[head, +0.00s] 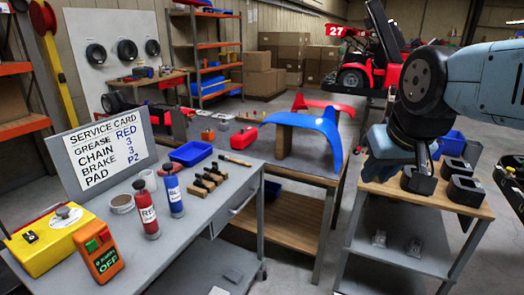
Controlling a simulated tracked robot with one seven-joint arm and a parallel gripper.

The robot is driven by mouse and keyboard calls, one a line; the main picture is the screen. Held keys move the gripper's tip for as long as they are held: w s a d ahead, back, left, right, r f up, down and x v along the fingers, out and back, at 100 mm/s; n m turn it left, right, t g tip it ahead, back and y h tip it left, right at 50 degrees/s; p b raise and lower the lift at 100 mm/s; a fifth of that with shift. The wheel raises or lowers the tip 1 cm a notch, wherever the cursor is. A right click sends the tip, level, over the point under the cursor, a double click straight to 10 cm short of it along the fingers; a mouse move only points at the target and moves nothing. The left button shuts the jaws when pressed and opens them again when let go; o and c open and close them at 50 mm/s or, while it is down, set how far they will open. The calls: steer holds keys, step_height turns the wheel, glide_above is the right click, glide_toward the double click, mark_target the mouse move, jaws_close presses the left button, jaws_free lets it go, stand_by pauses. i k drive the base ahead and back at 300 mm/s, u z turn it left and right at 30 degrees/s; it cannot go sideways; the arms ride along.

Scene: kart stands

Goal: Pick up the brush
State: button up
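A thin tan-handled tool that looks like the brush (235,160) lies at the far right end of the grey workbench (225,205), beside the blue tray. It is small in view, so its bristles are not clear. My arm comes in from the right edge, and its end, my gripper (378,168), hangs over the left part of the wooden-topped cart. It is well to the right of the brush and apart from it. Its fingers cannot be made out, so whether it is open or shut does not show.
The bench also holds a blue tray (191,153), red (147,213) and blue (173,194) bottles, several wooden-and-black blocks (202,187), a tin (121,203) and a service card (103,150). Behind, a table bears a blue curved panel (305,122). The cart (428,198) holds black holders (419,181).

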mark_target(225, 158)
steer(key=z, duration=0.15)
steer(key=i, duration=1.2)
steer(key=u, duration=0.45)
